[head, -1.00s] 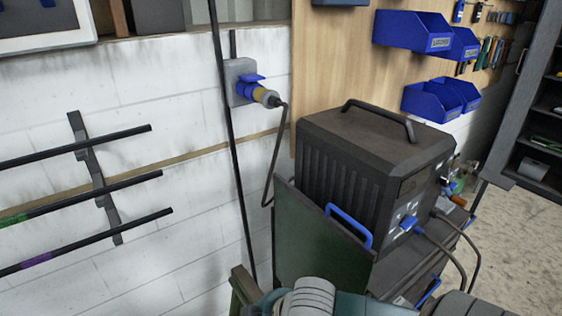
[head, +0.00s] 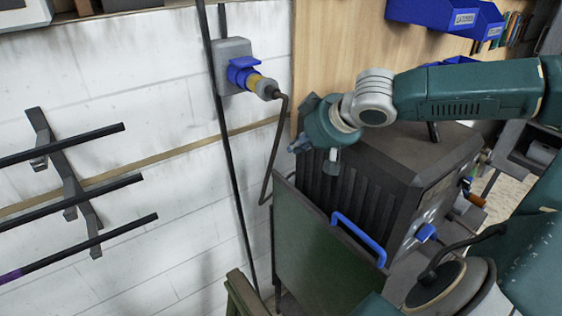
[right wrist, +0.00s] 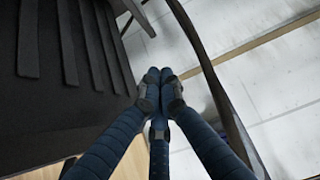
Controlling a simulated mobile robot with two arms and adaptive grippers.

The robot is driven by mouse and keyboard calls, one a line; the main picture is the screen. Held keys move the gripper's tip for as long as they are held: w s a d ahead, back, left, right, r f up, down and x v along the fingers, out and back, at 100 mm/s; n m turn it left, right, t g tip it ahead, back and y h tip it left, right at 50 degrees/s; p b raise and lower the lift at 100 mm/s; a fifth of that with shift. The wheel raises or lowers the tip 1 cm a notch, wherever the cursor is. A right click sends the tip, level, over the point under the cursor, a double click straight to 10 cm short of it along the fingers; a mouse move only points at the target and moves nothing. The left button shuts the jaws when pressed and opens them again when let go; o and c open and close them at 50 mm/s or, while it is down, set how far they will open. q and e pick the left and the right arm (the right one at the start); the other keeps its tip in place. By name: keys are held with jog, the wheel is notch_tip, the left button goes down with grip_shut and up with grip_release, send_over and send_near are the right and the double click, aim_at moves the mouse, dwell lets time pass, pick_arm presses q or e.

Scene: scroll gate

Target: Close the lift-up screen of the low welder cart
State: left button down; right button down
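The green lift-up screen (head: 325,258) stands raised, slightly tilted, at the end of the low cart, in front of the black welder (head: 385,185). A blue handle (head: 358,238) sits at the screen's upper right edge. My right gripper (head: 298,146) is above and behind the screen's top edge, beside the welder's upper left corner, touching neither as far as I can see. In the right wrist view its fingers (right wrist: 160,80) are together with nothing visible between them. The screen's lower part is cut off by the frame. My left gripper is not in view.
A white block wall (head: 150,100) stands behind, with a blue plug in a grey socket (head: 235,68) and a hanging dark cable (head: 278,150). A rack of black rods (head: 70,190) is at left. Blue bins (head: 445,15) hang at upper right.

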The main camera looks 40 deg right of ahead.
send_near(274, 170)
jog(key=shift+w+d+r+p, duration=0.1)
jog(key=shift+w+r+p, duration=0.35)
jog(key=shift+w+r, duration=0.5)
jog(key=shift+w+d+f, duration=0.15)
jog(key=shift+w+f, duration=0.1)
jog(key=shift+f, duration=0.1)
jog(key=shift+w+f+b, duration=0.35)
jog(key=shift+w+b, duration=0.05)
jog(key=shift+w+f, duration=0.15)
jog(key=shift+f, duration=1.85)
